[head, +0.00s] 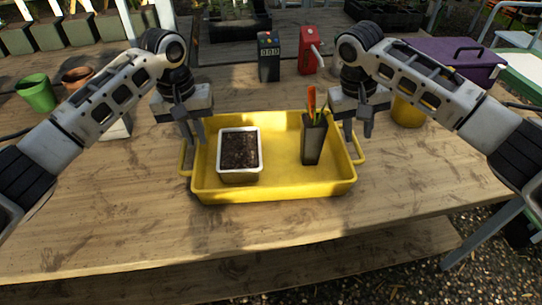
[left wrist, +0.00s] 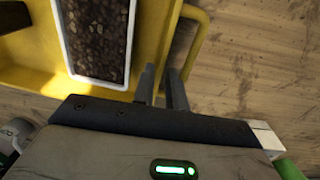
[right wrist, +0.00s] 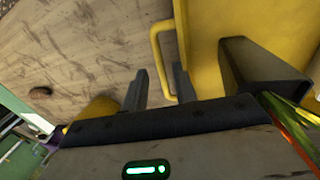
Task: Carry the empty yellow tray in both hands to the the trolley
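The yellow tray (head: 275,190) lies on the wooden table with a handle at each end. It is not empty: a white-rimmed pot of dark soil (head: 239,152) and a dark cup (head: 313,142) holding colored tools stand in it. My left gripper (head: 194,138) is above the tray's left end; its fingers, slightly apart, are near the left handle (left wrist: 200,40). My right gripper (head: 358,132) is above the right end; its fingers are apart near the right handle (right wrist: 155,50). Neither visibly grips anything. I cannot identify a trolley for certain.
A green-topped surface with a pale frame (head: 525,68) stands at the far right. Behind the tray are a black device (head: 268,58), a red device (head: 308,52) and a purple box (head: 455,60). A green pot (head: 38,93) stands left. The table's front is clear.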

